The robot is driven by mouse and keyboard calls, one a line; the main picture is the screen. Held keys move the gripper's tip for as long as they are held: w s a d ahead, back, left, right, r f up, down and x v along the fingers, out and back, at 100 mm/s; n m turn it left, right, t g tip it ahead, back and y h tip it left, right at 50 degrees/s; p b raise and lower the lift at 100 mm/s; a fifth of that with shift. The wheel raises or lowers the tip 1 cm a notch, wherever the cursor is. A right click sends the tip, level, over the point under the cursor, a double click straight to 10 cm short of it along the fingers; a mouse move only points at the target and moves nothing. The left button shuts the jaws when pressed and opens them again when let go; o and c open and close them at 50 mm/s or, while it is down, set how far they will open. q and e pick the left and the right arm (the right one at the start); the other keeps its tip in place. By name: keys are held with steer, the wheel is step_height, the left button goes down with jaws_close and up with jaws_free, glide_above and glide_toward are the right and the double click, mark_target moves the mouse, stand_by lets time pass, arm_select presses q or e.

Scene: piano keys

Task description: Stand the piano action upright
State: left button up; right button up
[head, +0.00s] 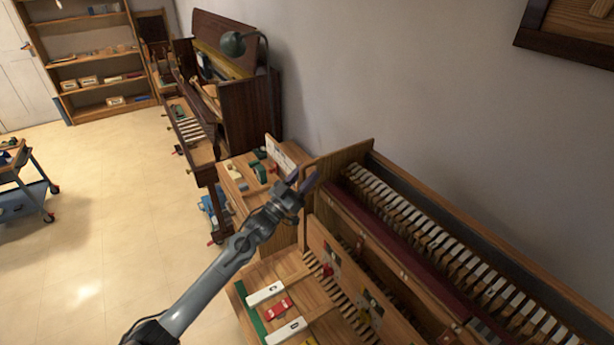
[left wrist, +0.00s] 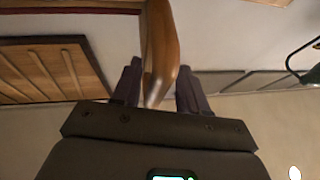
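The piano action, a long wooden assembly with a row of pale-tipped hammers (head: 440,245), lies along the right side of the head view, against the wall. A dark red rail (head: 385,225) runs beside the hammers. My right gripper is not in view.
A keybed board (head: 325,335) with white, red and green pieces lies in front. A small bench (head: 235,175) with tools stands behind my gripper. Another upright piano (head: 250,110) with a green lamp (head: 233,43) and a shelf (head: 95,60) are farther back.

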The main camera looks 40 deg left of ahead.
arm_select(q)
steer(key=shift+s+a, duration=0.1)
steer(key=shift+d, duration=0.2)
steer(key=b+v, duration=0.1)
steer(key=v, duration=0.9)
steer(key=shift+s+a, duration=0.15)
steer(key=shift+s, duration=0.15)
steer(key=shift+f, duration=0.15)
